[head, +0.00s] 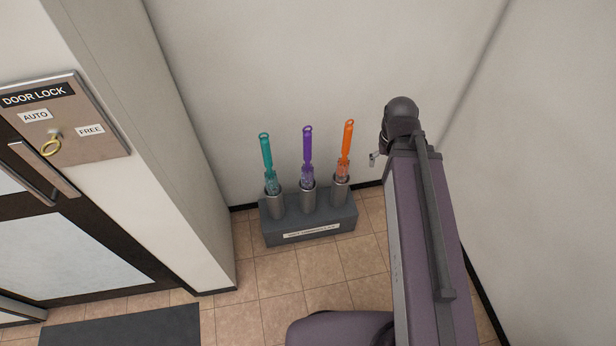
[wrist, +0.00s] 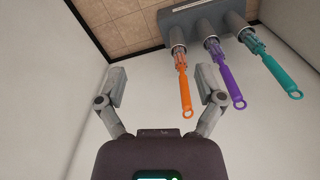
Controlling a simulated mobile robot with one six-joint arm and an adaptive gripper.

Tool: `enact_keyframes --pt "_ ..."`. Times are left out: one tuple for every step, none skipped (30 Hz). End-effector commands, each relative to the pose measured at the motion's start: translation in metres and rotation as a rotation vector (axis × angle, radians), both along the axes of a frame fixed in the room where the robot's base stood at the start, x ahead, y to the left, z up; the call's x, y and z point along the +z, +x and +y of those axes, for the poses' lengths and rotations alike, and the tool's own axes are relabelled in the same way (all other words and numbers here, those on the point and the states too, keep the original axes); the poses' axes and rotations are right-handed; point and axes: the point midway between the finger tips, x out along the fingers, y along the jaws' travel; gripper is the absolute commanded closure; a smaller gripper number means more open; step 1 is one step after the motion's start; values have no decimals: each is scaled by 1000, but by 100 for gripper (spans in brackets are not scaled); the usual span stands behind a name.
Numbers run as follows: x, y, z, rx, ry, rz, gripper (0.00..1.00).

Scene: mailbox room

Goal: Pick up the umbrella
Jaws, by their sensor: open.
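Three umbrellas stand upright in metal tubes of a grey stand (head: 310,231) on the floor against the wall. In the head view the teal umbrella (head: 266,152) is at left, the purple umbrella (head: 307,150) in the middle and the orange umbrella (head: 347,140) at right. In the wrist view the orange umbrella (wrist: 181,85) lies between the lines of my two fingers, with the purple umbrella (wrist: 229,80) and teal umbrella (wrist: 279,72) to its right. My gripper (wrist: 161,88) is open and empty. In the head view the fingers are mostly hidden behind my arm.
A wall corner rises close to the right of my arm. At left are a door lock panel (head: 65,118) with a yellow key ring, a door (head: 70,240) and a dark mat (head: 120,328). The tiled floor (head: 285,272) before the stand is clear.

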Motion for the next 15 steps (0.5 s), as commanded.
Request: enact_keyframes --pt "-6 2 1 15 -9 -1 10" --pt "-8 3 2 26 -17 -2 10" --pt "-12 5 2 45 -30 -3 10" --pt "-15 7 3 62 -40 -4 10" --pt "-19 9 6 80 -53 -5 10" --pt "-24 12 8 111 -72 -6 10" --pt "-29 14 9 134 -88 -7 10" --pt "-34 17 10 161 -105 -8 10" --pt "-40 20 12 199 -131 -8 10" --pt "-45 23 13 229 -151 -9 10" --pt "-50 26 15 261 -171 -8 10" --pt "-57 31 17 306 -201 -8 10" --pt "-62 34 19 340 -225 -7 10" --pt "-67 37 21 374 -248 -6 10" --pt "-73 42 24 422 -281 -4 10"
